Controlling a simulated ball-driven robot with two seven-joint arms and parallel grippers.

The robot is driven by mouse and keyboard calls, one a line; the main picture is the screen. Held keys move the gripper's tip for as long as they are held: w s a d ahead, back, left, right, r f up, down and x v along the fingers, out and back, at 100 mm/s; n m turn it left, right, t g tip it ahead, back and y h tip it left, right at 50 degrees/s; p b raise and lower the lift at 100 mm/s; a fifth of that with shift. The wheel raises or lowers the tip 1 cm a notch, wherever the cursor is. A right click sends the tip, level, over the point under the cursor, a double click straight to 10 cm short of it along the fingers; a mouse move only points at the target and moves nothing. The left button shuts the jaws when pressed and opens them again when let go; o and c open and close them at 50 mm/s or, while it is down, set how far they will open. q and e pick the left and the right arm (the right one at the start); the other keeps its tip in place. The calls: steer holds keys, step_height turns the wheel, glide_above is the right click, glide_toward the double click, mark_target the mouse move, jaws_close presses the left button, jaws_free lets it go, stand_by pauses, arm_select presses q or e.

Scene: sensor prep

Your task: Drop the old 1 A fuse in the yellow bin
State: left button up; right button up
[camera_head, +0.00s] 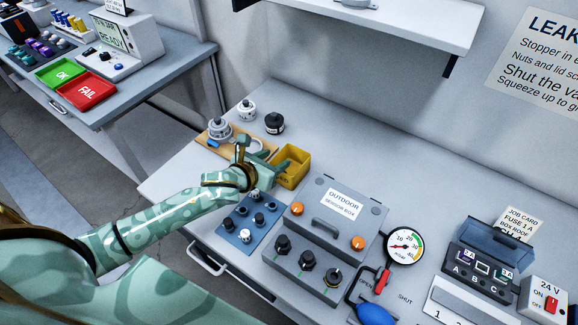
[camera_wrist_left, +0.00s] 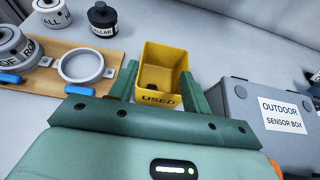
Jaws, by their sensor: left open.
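The yellow bin (camera_head: 293,181) stands on the bench left of the outdoor sensor box. In the left wrist view the bin (camera_wrist_left: 162,99), labelled "USED", sits between my left gripper's fingers. Small dark shapes lie in the shaded bottom of the bin (camera_wrist_left: 152,86); I cannot tell if one is the old 1 A fuse. My right gripper is not in view.
A wooden board with fittings (camera_wrist_left: 40,81) lies left of the bin. The sensor box (camera_head: 325,229) and a blue panel with knobs (camera_head: 249,222) stand close by. A fuse case (camera_head: 482,270) and pressure gauge (camera_head: 404,246) are at the right. A shelf overhangs the back.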

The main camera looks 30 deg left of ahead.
arm_select(q)
steer(key=p+v, duration=0.2)
steer(key=v, duration=1)
steer(key=shift+s, duration=0.35)
